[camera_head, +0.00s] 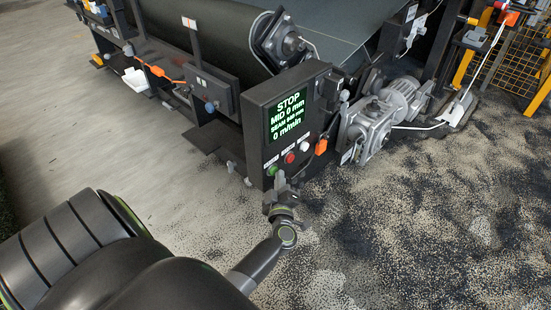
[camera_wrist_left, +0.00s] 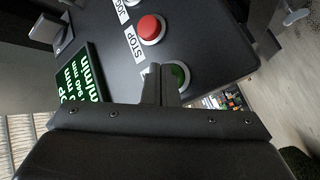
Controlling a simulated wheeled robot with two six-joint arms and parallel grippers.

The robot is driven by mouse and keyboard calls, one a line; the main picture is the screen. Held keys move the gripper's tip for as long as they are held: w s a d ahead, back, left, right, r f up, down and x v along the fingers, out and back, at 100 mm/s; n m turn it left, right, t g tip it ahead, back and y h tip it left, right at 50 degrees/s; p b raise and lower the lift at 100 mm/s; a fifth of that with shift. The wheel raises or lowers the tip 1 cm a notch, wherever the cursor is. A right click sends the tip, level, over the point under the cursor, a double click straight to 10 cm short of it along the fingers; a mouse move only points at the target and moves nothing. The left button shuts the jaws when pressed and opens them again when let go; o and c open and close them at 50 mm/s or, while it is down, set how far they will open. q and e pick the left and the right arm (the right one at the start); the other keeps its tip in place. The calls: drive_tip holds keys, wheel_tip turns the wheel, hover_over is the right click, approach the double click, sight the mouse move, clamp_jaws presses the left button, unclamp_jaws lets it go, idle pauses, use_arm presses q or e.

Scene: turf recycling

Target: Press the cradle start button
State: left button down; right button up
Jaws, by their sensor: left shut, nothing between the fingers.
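The control panel (camera_head: 257,124) of the machine has a green button (camera_head: 271,170) at its lower left, and a red button (camera_head: 289,158) and a white button (camera_head: 304,146) to the right. My left gripper (camera_head: 281,179) is shut and empty, its tips just in front of the green button's lower right. In the left wrist view the closed fingers (camera_wrist_left: 161,84) partly cover the green button (camera_wrist_left: 181,76); I cannot tell whether they touch it. The red button (camera_wrist_left: 149,28) beside the STOP label is clear of them. My right gripper is not in view.
The panel's display (camera_head: 289,115) reads STOP and 0 m/min. A gear motor (camera_head: 375,122) stands right of the panel, and the dark turf roller (camera_head: 205,35) lies behind it. An orange part (camera_head: 321,147) sits on the panel's right side. The floor (camera_head: 390,240) in front is open.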

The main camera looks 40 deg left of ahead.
use_arm(q)
drive_tip(key=shift+a, duration=0.1)
idle(0.3)
drive_tip(key=shift+d, duration=0.75)
drive_tip(key=d+p, duration=0.1)
drive_tip(key=d, duration=0.5)
drive_tip(key=shift+s, duration=0.3)
idle(0.5)
